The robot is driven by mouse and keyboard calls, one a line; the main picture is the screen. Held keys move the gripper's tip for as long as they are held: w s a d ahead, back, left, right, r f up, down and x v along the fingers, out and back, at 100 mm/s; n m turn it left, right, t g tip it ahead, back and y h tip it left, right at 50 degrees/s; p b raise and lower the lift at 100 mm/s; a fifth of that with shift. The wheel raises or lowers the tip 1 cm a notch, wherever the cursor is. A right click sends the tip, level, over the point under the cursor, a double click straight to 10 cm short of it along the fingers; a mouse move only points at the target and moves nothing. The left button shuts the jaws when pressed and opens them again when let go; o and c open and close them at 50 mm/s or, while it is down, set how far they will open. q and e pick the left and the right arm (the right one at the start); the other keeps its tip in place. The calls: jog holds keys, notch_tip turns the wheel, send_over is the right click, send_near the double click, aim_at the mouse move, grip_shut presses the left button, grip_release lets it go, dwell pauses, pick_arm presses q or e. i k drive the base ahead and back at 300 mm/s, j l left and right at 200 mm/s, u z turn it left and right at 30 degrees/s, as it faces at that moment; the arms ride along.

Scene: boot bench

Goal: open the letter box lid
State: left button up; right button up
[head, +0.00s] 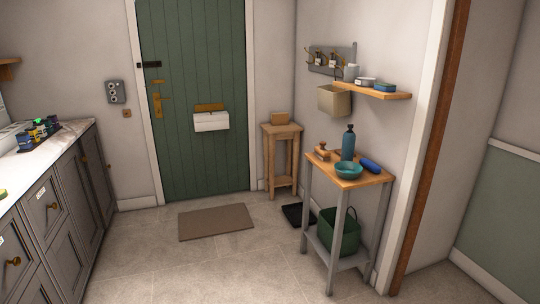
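A white letter box (211,123) is fixed on the green door (180,70), at about the middle of its height. Its lid shows only as a thin pale band along the top and looks shut, though it is small at this distance. A brass plate (209,107) sits on the door just above the box. Neither of my grippers is in view.
A brown mat (215,222) lies before the door. A wooden stool (282,130) stands right of it. A grey-legged table (348,170) holds a blue bottle and a teal bowl. Grey cabinets (60,200) line the left. The middle floor is clear.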

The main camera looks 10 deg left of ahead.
aim_at(212, 116)
jog(key=i+j+u, duration=0.1)
jog(key=i+u, duration=0.4)
jog(key=i, duration=1.7)
